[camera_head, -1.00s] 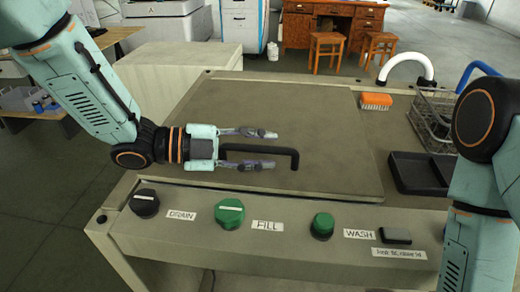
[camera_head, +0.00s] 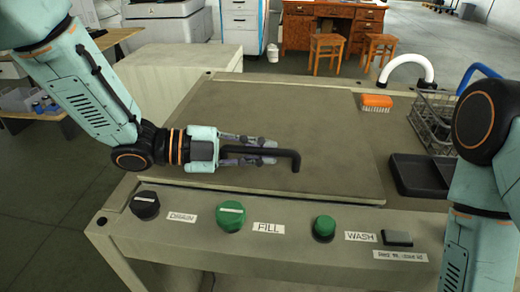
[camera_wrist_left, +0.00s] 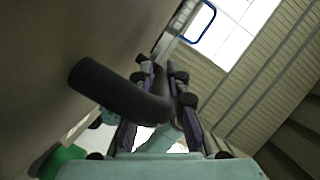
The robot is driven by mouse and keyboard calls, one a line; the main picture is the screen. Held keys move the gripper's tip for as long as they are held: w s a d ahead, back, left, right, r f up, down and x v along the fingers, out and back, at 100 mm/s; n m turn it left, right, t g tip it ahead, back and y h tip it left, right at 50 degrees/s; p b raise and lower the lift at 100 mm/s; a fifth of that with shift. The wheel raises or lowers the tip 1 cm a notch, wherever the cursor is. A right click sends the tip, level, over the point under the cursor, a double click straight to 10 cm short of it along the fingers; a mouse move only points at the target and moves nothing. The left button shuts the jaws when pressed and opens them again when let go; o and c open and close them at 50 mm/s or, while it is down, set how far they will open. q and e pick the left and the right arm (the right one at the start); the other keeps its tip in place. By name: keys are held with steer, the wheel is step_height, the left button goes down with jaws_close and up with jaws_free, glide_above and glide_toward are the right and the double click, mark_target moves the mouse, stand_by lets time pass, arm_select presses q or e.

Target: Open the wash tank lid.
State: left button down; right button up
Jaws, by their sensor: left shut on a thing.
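The wash tank lid (camera_head: 310,120) is a flat grey-brown panel lying closed on top of the tank. Its black bar handle (camera_head: 285,154) stands near the lid's front edge. My left gripper (camera_head: 270,150) is shut on the handle, with its fingers on either side of the bar. In the left wrist view the handle (camera_wrist_left: 115,90) passes between the two fingers (camera_wrist_left: 165,95) and its bent end sticks out to the left. My right arm shows at the right edge of the head view, but its gripper is out of view.
An orange brush (camera_head: 376,102), a black tray (camera_head: 418,174) and a wire basket (camera_head: 434,118) sit right of the lid.

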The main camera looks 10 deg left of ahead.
stand_by(0.3)
arm_select(q)
steer(key=w+r+n+p, duration=0.1)
steer(key=w+r+p, duration=0.4)
steer(key=r+p, duration=0.6)
steer(key=w+r+n+g+p, duration=0.1)
steer(key=w+r+p, duration=0.4)
steer(key=r+p, duration=0.6)
steer(key=shift+n+g+y, duration=0.3)
steer(key=shift+n+y, duration=0.1)
steer(key=shift+n, duration=0.2)
arm_select(e)
step_height(320, 180, up, 22)
steer(key=shift+r, duration=0.15)
arm_select(q)
steer(key=shift+w+r, duration=0.1)
steer(key=shift+w, duration=0.05)
arm_select(e)
steer(key=shift+c, duration=0.3)
